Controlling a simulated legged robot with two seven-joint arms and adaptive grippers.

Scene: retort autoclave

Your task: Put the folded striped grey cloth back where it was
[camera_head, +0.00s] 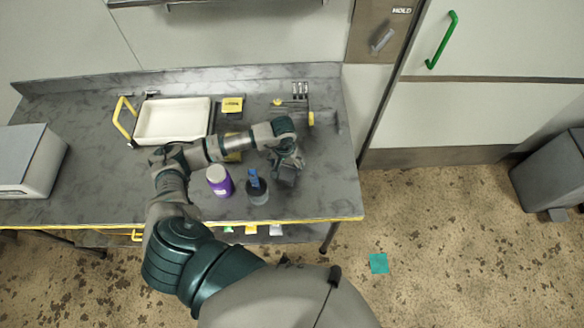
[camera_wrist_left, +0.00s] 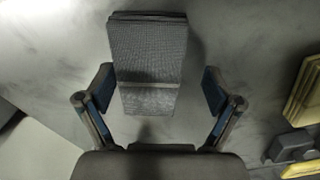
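The folded grey cloth (camera_wrist_left: 147,52) lies on the grey worktop in the left wrist view, a dark, finely textured block; stripes are hard to make out. In the head view a dark grey piece, seemingly the cloth (camera_head: 288,177), shows just below my left gripper (camera_head: 286,160), on the right part of the worktop (camera_head: 328,190). In the wrist view the left gripper (camera_wrist_left: 157,80) is open. Its fingers stand on either side of the cloth's near part, with a gap at each side. My right gripper is in neither view.
A purple jar (camera_head: 220,182) and a dark bottle with a blue top (camera_head: 257,190) stand left of the gripper near the front edge. A white tray (camera_head: 172,120), a yellow item (camera_head: 232,105) and a small rack (camera_head: 299,90) are behind. The worktop's right end is clear.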

